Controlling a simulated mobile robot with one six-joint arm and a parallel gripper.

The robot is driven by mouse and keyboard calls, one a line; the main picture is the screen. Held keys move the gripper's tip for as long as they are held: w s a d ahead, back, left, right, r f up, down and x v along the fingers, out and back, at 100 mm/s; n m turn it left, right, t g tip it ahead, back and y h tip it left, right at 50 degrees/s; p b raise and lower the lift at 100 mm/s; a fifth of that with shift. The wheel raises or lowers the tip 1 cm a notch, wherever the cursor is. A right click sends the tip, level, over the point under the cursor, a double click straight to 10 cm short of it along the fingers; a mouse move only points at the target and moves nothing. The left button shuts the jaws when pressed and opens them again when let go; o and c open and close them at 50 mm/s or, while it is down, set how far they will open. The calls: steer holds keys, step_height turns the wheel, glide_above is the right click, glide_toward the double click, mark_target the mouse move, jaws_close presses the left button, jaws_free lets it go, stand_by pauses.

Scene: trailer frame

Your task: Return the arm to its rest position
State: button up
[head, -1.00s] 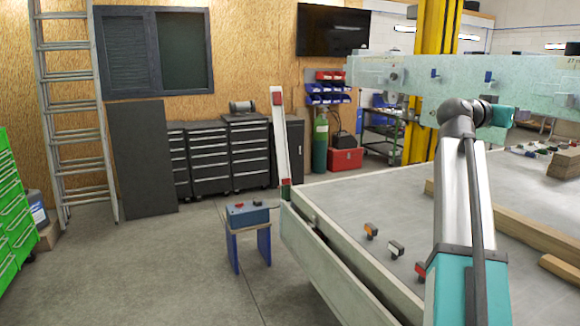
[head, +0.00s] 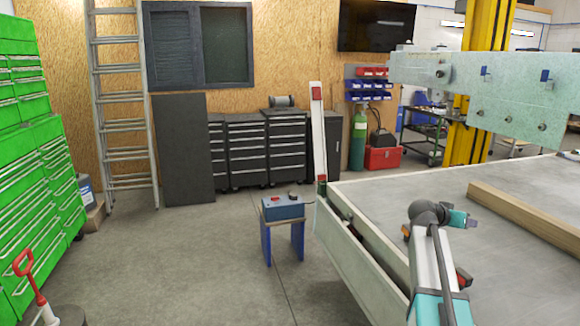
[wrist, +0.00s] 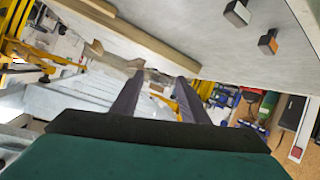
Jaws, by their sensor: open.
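My arm rises from the lower right of the head view, over the near edge of the grey table (head: 385,195). Its bend sits low over that surface, with a short teal part to its right. My gripper (wrist: 160,78) shows in the wrist view as two dark fingers standing apart. Nothing shows between the fingers. The wrist picture is tilted, with the table surface across its top. The fingertips are hard to make out in the head view.
A timber beam (head: 520,215) lies on the table. Small blocks (wrist: 268,42) sit near its edge, partly hidden by my arm in the head view. A blue box (head: 283,208) stands on a stool.

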steer(key=s+a+f+n+g+y, duration=0.15)
steer(key=a+f, duration=0.45)
steer(key=f, duration=0.6)
steer(key=s+a+f+n+y, duration=0.1)
steer(key=s+a+f, duration=0.3)
steer(key=f, duration=0.8)
steer(key=s+a+f+n+g+y, duration=0.1)
steer(key=a+f+y, duration=0.1)
steer(key=a+f, duration=0.7)
steer(key=s+a+f+n+g+y, duration=0.15)
steer(key=s+a+f, duration=0.25)
steer(key=s+f, duration=0.45)
steer(key=s+a+f+n+g+y, duration=0.1)
steer(key=s+a+f+g, duration=0.1)
steer(key=s+a+f, duration=0.5)
steer(key=s+a+f+n+g+y, duration=0.1)
steer(key=s+a+f+g, duration=0.1)
steer(key=s+f, duration=0.75)
steer(key=s+a+f+n+g+y, duration=0.1)
steer(key=s+a, duration=0.3)
steer(key=s, duration=0.4)
steer(key=s+a+f+n+g+y, duration=0.1)
steer(key=s+a+f+g+y, duration=0.1)
steer(key=s+a, duration=0.3)
steer(key=s+y, duration=0.1)
steer(key=s, duration=0.3)
steer(key=shift+a+n, duration=0.25)
steer(key=shift+n, duration=0.05)
steer(key=shift+f, duration=0.1)
